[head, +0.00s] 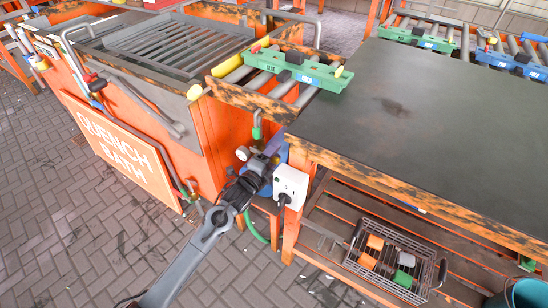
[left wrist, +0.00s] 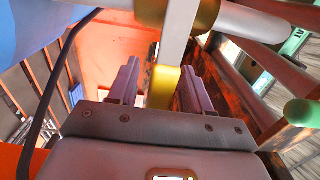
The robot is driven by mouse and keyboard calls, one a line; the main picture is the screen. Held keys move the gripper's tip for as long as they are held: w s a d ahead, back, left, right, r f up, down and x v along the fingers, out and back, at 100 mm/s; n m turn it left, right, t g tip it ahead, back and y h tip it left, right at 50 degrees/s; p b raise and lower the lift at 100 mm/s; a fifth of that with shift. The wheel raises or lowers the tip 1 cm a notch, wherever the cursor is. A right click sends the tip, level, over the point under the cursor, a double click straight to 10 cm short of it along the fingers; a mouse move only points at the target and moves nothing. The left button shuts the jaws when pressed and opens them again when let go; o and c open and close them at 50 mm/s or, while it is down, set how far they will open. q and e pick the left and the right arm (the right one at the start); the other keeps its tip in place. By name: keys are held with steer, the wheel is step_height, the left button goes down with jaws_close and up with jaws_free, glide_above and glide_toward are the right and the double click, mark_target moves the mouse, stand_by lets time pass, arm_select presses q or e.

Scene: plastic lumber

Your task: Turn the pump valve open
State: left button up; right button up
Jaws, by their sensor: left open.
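My left gripper (head: 264,163) reaches up to the blue pump (head: 282,152) beside the quench bath and hides much of it. In the left wrist view its fingers (left wrist: 160,70) are open. A flat lever (left wrist: 180,35), pale above and yellow at its lower end, runs down between the two fingers. It looks like the valve handle. I cannot tell if either finger touches it. A thick pale pipe with a brass-coloured collar (left wrist: 203,14) lies across the top of that view. The blue pump body (left wrist: 45,25) fills the upper left. My right gripper is not in view.
A white socket box (head: 291,186) with a black plug is close right of the gripper. The orange bath cabinet with a "QUENCH BATH" sign (head: 122,150) stands left. A dark-topped workbench (head: 430,130) stands right. A black cable (left wrist: 55,85) hangs left of the fingers.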

arm_select(q)
steer(key=shift+w, duration=0.1)
steer(key=shift+c, duration=0.2)
jaws_close()
steer(key=shift+w+a+r+n+p, duration=0.15)
steer(key=shift+r+n+p, duration=0.5)
steer(key=shift+n+p, duration=0.65)
steer(key=shift+w+a+r+n+p, duration=0.1)
steer(key=shift+a+r+n+p, duration=0.1)
steer(key=shift+r+n+p, duration=0.75)
steer(key=shift+w+a+r+n+p, duration=0.15)
steer(key=shift+r+n+p, duration=0.2)
steer(key=shift+n+p, duration=1.25)
steer(key=shift+s+m+p, duration=0.1)
steer(key=shift+m+p, duration=0.2)
steer(key=shift+m, duration=0.05)
